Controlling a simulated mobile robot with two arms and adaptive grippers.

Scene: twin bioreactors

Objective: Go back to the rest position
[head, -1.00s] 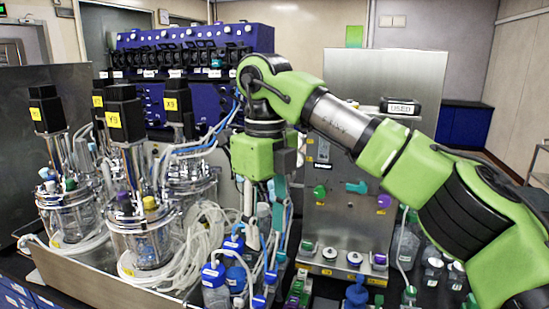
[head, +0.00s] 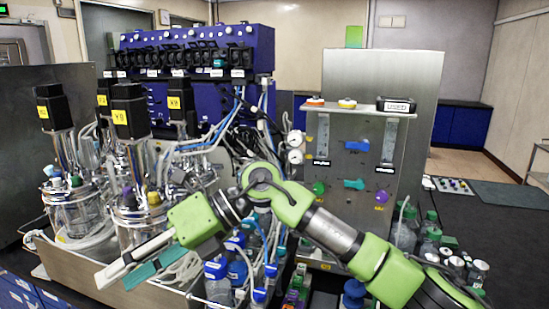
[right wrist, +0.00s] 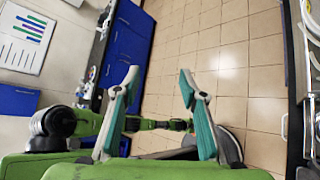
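My right gripper (head: 112,280) reaches across the front of the bioreactor tray in the head view, pointing left and a little down. In the right wrist view the two teal-padded fingers of this gripper (right wrist: 158,75) stand apart with nothing between them, over a tiled floor. The gripper is open and empty. My left gripper does not show in the head view.
Glass bioreactors with black motors (head: 129,110) stand in a steel tray (head: 75,272) at left. Blue-capped bottles (head: 217,283) stand close to my right arm. A steel valve panel (head: 340,215) rises behind it. A blue pump rack (head: 195,50) stands at the back.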

